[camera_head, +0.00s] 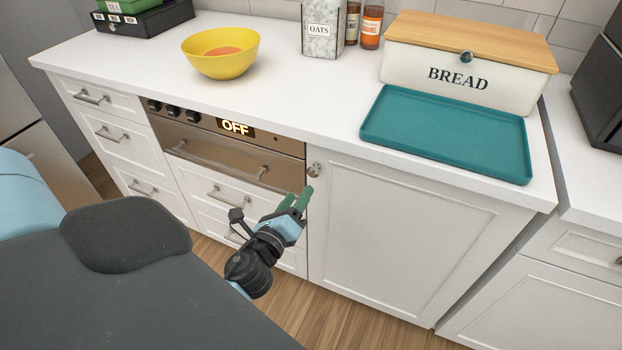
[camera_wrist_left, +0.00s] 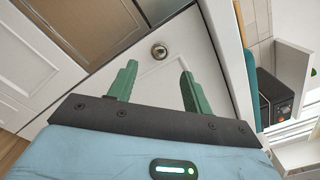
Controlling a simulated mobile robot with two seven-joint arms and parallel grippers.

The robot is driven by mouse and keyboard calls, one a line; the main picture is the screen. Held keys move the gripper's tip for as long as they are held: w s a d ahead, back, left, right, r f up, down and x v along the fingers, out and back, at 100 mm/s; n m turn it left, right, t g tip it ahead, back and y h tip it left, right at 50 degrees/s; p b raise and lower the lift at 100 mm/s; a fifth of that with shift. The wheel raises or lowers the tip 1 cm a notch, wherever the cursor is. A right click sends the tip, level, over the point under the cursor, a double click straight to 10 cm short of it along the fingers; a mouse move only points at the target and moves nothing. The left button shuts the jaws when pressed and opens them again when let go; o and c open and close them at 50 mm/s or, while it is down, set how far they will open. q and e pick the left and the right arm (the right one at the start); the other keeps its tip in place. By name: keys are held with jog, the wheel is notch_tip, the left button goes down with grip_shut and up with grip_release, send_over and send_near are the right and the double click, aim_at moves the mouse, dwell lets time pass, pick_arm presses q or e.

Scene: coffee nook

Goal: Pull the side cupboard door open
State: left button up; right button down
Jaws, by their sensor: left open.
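The side cupboard door (camera_head: 400,235) is a white panelled door under the counter, right of the oven, and it is shut. Its small round metal knob (camera_head: 314,169) sits at the door's upper left corner. In the left wrist view the knob (camera_wrist_left: 159,51) lies ahead of and between the green fingers, apart from them. My left gripper (camera_head: 298,198) is open and empty, just below and left of the knob in the head view; its fingers (camera_wrist_left: 156,82) are spread in the wrist view. My right gripper is not in view.
The oven (camera_head: 225,145) with an "OFF" display and the drawers (camera_head: 110,130) are left of the door. On the counter are a teal tray (camera_head: 440,135), a bread box (camera_head: 460,85), a yellow bowl (camera_head: 220,62) and an oats box (camera_head: 320,40). Wooden floor (camera_head: 350,325) lies clear before the door.

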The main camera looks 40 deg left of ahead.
aim_at(312, 174)
pick_arm(q)
jog(key=shift+p+x, duration=0.35)
jog(key=shift+x, duration=3.5)
grip_shut()
